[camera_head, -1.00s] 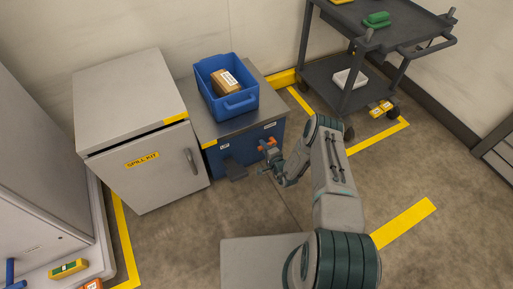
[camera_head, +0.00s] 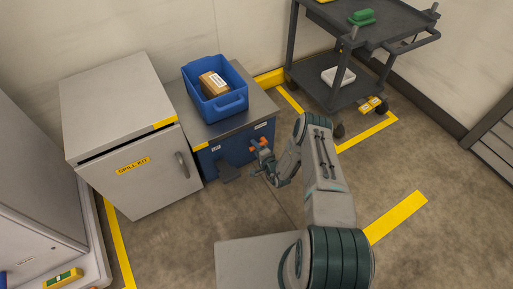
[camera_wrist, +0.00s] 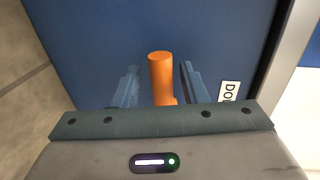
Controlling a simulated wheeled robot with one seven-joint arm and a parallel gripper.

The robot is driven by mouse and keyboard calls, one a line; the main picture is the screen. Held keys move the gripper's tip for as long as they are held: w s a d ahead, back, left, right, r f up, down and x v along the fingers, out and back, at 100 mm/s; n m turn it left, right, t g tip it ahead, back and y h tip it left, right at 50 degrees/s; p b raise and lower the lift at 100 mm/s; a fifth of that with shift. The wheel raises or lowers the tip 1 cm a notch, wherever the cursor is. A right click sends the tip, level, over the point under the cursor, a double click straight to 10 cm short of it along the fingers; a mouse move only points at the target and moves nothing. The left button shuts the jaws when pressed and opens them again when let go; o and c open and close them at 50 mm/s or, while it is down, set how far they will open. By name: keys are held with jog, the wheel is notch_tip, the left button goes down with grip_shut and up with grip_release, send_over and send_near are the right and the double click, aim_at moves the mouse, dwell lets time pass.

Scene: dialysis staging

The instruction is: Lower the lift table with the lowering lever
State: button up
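The lift table (camera_head: 240,149) is a blue box with a grey top, standing against the wall. A blue tote (camera_head: 217,106) with a brown labelled package (camera_head: 213,84) sits on its top. The lowering lever is an orange cylinder on the blue front; in the wrist view the lever (camera_wrist: 162,78) stands between my gripper's (camera_wrist: 157,88) two fingers. The fingers are open, with a gap on each side of the lever. In the head view my gripper (camera_head: 258,157) is at the table's front.
A spill kit cabinet (camera_head: 131,140) stands close on the left. A dark cart (camera_head: 373,32) with a green item stands at the right back. Floor (camera_head: 400,165) between is clear.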

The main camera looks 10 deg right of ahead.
jog(key=p+v, duration=0.4)
jog(key=v, duration=0.9)
jog(key=shift+s+d, duration=0.2)
